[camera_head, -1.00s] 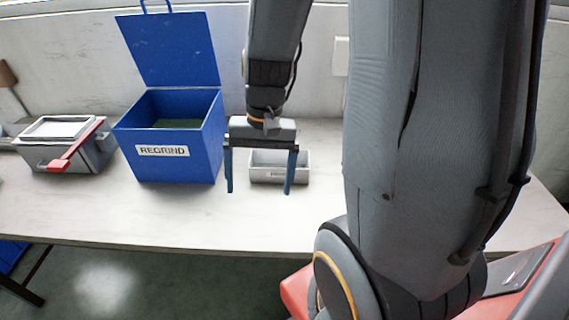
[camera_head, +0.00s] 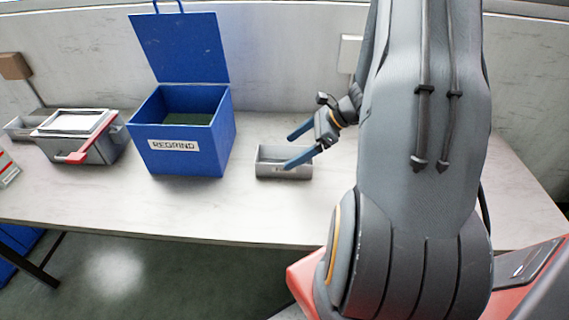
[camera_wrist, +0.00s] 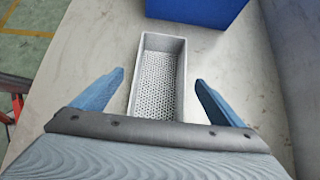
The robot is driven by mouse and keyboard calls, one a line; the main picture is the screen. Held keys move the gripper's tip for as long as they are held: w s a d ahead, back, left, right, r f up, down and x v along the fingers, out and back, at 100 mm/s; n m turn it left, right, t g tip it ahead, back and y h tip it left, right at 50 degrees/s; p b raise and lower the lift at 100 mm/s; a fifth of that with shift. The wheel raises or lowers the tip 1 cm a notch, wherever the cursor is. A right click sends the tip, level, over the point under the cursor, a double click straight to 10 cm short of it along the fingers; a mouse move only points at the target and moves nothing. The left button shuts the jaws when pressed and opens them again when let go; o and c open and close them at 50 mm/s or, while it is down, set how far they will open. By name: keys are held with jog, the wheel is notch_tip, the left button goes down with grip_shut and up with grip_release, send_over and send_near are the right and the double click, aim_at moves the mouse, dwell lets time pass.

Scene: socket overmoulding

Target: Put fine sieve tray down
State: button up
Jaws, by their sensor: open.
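The fine sieve tray (camera_head: 268,173) is a small grey rectangular tray on the white table, right of the blue bin. In the wrist view the tray (camera_wrist: 148,88) shows a perforated floor and lies between my two blue fingers, apart from both. My gripper (camera_head: 294,149) is open and empty, tilted down-left at the tray's right end in the head view. It also shows in the wrist view (camera_wrist: 158,84). The near end of the tray is hidden behind my gripper body in the wrist view.
A blue REGRIND bin (camera_head: 185,160) with its lid open stands left of the tray. A grey box with a red handle (camera_head: 85,148) and another small grey tray (camera_head: 18,127) are farther left. The table's front strip (camera_head: 200,205) is clear.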

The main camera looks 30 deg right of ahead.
aim_at(285, 155)
jog(key=p+x, duration=0.1)
jog(key=x, duration=0.3)
jog(key=shift+w+a+f, duration=0.1)
jog(key=shift+w+f, duration=0.05)
jog(key=shift+f, duration=0.3)
jog(key=shift+c, duration=0.2)
jog(key=c, duration=1.3)
jog(key=shift+r, duration=0.15)
